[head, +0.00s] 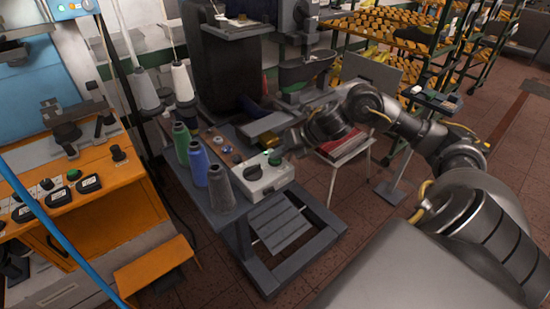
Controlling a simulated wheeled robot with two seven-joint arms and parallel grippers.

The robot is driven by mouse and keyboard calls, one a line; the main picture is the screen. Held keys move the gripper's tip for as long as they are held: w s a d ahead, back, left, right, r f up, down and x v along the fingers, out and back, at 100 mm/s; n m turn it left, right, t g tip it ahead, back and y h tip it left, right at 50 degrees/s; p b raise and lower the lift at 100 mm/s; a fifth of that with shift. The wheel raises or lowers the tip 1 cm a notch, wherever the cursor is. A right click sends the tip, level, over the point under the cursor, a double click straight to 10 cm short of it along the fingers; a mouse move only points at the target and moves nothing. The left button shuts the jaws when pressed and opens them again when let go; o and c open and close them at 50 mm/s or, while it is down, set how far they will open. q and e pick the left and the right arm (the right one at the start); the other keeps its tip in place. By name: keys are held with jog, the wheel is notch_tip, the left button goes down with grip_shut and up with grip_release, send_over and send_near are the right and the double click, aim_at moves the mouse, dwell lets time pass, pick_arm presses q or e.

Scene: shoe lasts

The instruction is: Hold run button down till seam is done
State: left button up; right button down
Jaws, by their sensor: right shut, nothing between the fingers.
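A small white control box (264,182) sits at the front right corner of the grey sewing machine table. A green button (275,158) and a dark knob (253,172) show on its top. My right arm reaches in from the right. My right gripper (287,146) is shut and empty, its tips just above or at the green button; I cannot tell whether they touch it. The machine (305,70) stands behind the box. Any shoe part or seam is too small or hidden to make out. My left gripper is out of view.
An orange machine (85,190) is at left. A small stool with red items (343,147) and yellow-laden racks (390,35) stand behind my arm. The floor at right is partly clear.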

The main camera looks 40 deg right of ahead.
aim_at(279, 160)
jog(key=shift+r+p, duration=0.7)
jog(key=shift+r, duration=0.25)
notch_tip(279, 160, up, 5)
jog(key=p, duration=0.4)
jog(key=shift+w+d, duration=0.1)
